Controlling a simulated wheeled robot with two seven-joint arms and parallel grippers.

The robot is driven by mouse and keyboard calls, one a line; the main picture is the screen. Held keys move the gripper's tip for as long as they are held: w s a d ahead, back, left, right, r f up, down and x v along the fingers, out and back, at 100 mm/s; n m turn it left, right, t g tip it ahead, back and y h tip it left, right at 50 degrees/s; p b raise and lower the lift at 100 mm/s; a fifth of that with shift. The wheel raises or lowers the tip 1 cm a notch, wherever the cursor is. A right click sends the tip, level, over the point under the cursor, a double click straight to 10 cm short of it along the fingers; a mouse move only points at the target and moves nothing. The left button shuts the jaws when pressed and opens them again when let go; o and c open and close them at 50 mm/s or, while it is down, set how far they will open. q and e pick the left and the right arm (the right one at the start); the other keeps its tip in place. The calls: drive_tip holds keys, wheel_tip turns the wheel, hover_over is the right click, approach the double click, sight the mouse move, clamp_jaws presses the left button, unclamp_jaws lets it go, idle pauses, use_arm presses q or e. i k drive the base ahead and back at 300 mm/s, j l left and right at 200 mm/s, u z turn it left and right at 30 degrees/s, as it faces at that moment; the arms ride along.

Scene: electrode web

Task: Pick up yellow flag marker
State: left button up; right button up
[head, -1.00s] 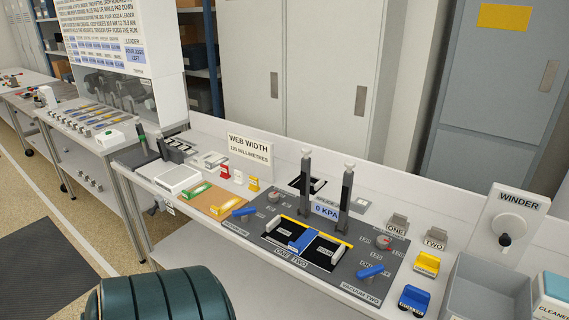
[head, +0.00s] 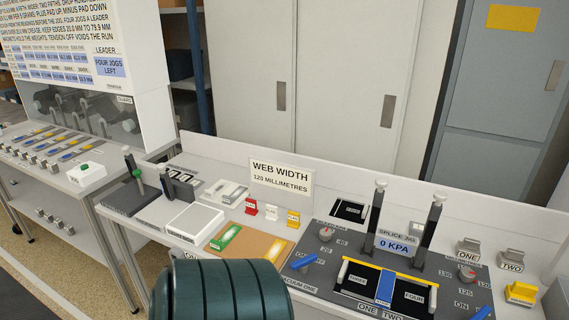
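The yellow flag marker (head: 293,218) stands upright on the bench, at the right end of a short row of small markers. A white marker (head: 271,211) and a red marker (head: 251,206) stand to its left. Nothing covers the yellow marker. Neither of my grippers is in the picture. A dark green ribbed part, apparently a link of my own arm, shows at the bottom, in front of the bench.
The web width sign (head: 281,178) stands behind the markers. A tan board (head: 255,245) with a green item lies in front of them. The splice panel (head: 328,262), with two tall posts and blue levers, is to the right. A white scale-like box (head: 193,222) is left.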

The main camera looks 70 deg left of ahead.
sight(293, 218)
drive_tip(key=k+j, duration=0.3)
drive_tip(key=j, duration=0.2)
drive_tip(key=k+j, duration=0.35)
drive_tip(key=j, duration=0.15)
drive_tip(key=k+j, duration=0.3)
drive_tip(key=j, duration=0.25)
drive_tip(key=k+j+z, duration=0.1)
drive_tip(key=k+j, duration=0.25)
drive_tip(key=j, duration=0.15)
